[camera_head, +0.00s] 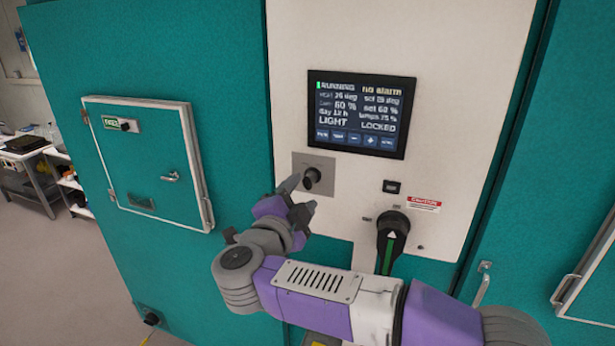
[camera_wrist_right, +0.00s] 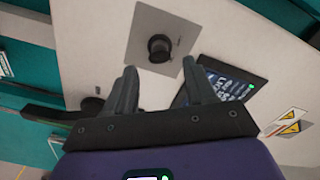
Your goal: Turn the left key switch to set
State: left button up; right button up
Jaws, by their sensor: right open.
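The key switch (camera_head: 311,179) is a black round knob on a grey square plate (camera_head: 327,164), on the white panel below and left of the display. It also shows in the right wrist view (camera_wrist_right: 160,47), just beyond the fingertips and roughly between their lines. My right gripper (camera_head: 297,196) is open and empty, with its fingertips close to the lower left of the knob. In the right wrist view the two fingers (camera_wrist_right: 160,75) stand apart with nothing between them. I cannot tell whether a finger touches the knob. The markings on the plate are too small to read. My left gripper is not in view.
The display (camera_head: 360,113) reads LOCKED above the switch. A large black rotary handle (camera_head: 392,232) with a green stripe sits at the lower right, near my right arm. A small teal door (camera_head: 150,160) with a handle is at the left. Teal chamber walls surround the panel.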

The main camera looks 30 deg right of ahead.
aim_at(306, 187)
jog(key=x, duration=0.5)
jog(key=shift+p, duration=0.4)
grip_shut()
